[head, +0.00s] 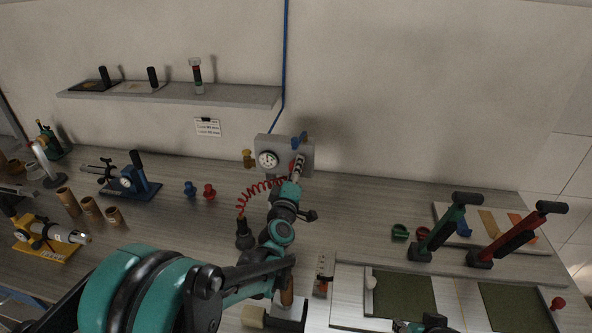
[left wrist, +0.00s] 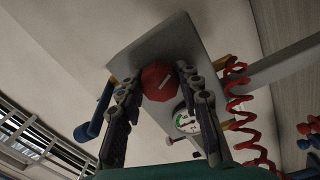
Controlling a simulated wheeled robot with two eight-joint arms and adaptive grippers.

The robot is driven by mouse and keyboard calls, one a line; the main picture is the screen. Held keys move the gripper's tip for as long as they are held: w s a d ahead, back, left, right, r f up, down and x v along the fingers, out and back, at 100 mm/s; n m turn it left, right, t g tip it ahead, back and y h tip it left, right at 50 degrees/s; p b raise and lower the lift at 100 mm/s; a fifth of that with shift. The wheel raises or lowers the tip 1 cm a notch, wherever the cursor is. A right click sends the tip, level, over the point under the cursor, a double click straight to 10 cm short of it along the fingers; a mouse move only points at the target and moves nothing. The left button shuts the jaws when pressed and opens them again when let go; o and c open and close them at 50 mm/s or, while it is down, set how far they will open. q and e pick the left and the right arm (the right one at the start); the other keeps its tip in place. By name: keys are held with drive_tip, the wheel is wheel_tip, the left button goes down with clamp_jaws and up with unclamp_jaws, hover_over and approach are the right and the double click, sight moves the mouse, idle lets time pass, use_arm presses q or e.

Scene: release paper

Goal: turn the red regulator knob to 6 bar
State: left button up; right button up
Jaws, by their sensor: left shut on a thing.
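The red regulator knob (left wrist: 157,82) sits on the grey panel (left wrist: 190,50) in the left wrist view, with a pale mark line slanting up to the right. My left gripper (left wrist: 152,98) has its two dark fingers on either side of the knob and is shut on it. In the head view the left gripper (head: 297,168) is at the panel (head: 305,150) and mostly hides the knob. The white round gauge (head: 268,160) is beside it; the wrist view shows the gauge (left wrist: 187,122) with a green band, but its reading is too small to tell.
A red coiled hose (head: 262,188) hangs left of the gripper. A blue lever (head: 300,139) and a brass fitting (head: 248,158) flank the panel. A shelf (head: 230,96) is above left. Clamps (head: 515,232) stand at right. A small dark and teal part of mine shows at the bottom edge.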

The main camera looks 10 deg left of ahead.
use_arm(q)
drive_tip(key=m, duration=0.9)
drive_tip(key=shift+h, duration=0.3)
drive_tip(key=shift+m, duration=0.4)
drive_tip(key=o, duration=1.2)
drive_tip(key=shift+c, duration=0.2)
drive_tip(key=s, duration=1.2)
drive_tip(key=shift+a+f, duration=0.25)
drive_tip(key=shift+f, duration=0.05)
